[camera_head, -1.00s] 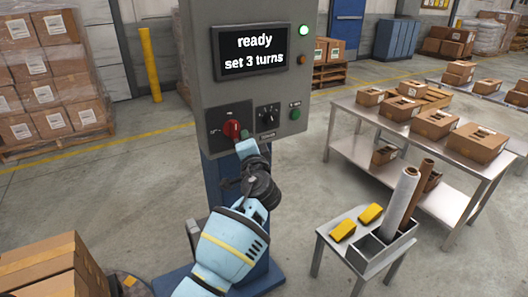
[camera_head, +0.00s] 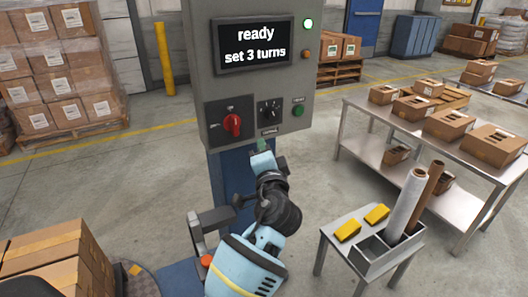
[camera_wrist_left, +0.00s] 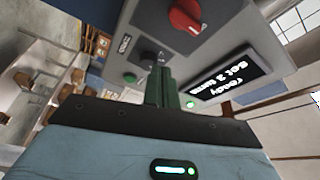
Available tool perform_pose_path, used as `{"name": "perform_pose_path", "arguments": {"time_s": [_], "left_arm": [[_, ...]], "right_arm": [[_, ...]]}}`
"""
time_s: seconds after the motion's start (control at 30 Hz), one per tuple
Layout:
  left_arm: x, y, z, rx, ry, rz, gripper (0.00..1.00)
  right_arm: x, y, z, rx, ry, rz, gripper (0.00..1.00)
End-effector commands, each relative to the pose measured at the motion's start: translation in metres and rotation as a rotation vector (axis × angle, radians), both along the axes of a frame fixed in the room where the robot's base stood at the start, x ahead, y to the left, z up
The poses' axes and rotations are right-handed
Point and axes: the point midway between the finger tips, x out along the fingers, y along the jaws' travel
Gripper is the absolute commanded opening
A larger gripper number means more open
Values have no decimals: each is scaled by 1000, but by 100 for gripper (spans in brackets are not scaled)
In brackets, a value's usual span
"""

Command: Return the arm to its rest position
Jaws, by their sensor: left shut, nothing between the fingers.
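My left gripper (camera_head: 262,147) is shut and empty just below the grey control box (camera_head: 206,75) in the head view. Its green fingers (camera_wrist_left: 161,88) are together in the left wrist view, with the box behind them. The red rotary switch (camera_head: 232,125) sits on the box's lower left, apart from the gripper, and also shows in the wrist view (camera_wrist_left: 187,16). A black selector knob (camera_head: 269,111) and a green button (camera_head: 298,110) are to its right. The screen (camera_head: 251,45) reads "ready set 3 turns". My right gripper is not in view.
A small metal stand (camera_head: 334,236) with yellow blocks (camera_head: 348,230) and rolls is at the lower right. A steel table (camera_head: 365,118) with boxes stands beyond it. Cartons (camera_head: 60,258) are at the lower left. Open floor (camera_head: 110,190) lies left of the column.

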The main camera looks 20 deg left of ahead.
Motion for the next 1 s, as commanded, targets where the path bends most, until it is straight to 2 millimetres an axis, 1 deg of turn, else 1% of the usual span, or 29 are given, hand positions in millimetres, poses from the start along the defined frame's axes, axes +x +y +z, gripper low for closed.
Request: {"name": "perform_pose_path", "arguments": {"time_s": [0.1, 0.2, 0.63, 0.73, 0.77, 0.87, 0.9, 0.97, 1.0], "left_arm": [[-7, -4, -1, -1, 0, 0, 0], [-10, -5, 0, -1, -1, 0, 0], [-10, -5, 0, -1, -1, 0, 0], [-11, -5, -6, -8, 9, -8, 0], [-12, -5, -12, -16, 17, -14, 0], [-20, -5, -43, -60, 61, -53, 0], [-26, -5, -61, -88, 86, -75, 0], [-38, -6, -91, -142, 126, -113, 0], [-48, -6, -112, -182, 155, -137, 0]], "right_arm": [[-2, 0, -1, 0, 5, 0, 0], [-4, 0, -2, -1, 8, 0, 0], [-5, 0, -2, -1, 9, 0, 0], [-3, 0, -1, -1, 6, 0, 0], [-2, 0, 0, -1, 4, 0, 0], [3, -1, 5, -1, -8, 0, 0], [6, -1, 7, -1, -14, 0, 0], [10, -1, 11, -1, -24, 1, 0], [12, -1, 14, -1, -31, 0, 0]]}}
